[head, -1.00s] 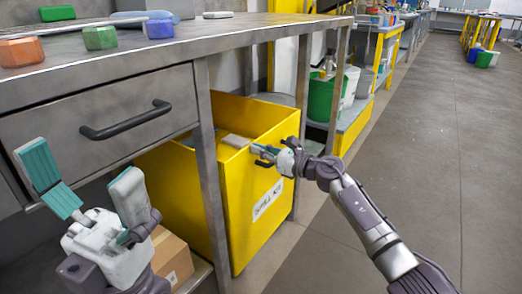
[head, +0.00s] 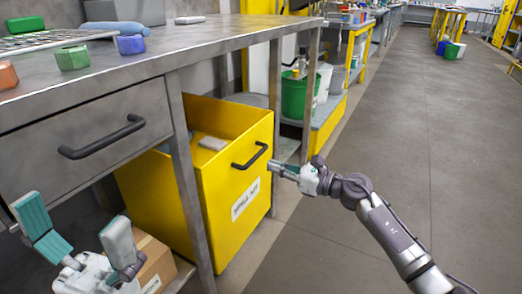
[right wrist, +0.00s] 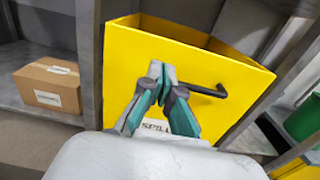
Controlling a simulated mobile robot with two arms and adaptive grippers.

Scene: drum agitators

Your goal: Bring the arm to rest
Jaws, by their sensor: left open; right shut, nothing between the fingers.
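My right gripper (head: 279,168) is shut and empty, just in front of the yellow bin (head: 228,215) and apart from its black handle (head: 250,157). In the right wrist view its teal fingertips (right wrist: 161,76) meet in front of the bin's yellow face (right wrist: 225,85), with the handle (right wrist: 208,91) to their right. My left gripper (head: 76,222) is open and empty, low in front of the workbench drawer (head: 85,125).
The metal workbench (head: 205,48) stands at left, with colored blocks (head: 73,57) on top. A cardboard box (head: 155,263) sits on its lower shelf. A green bucket (head: 297,95) stands behind. The floor at right (head: 400,140) is clear.

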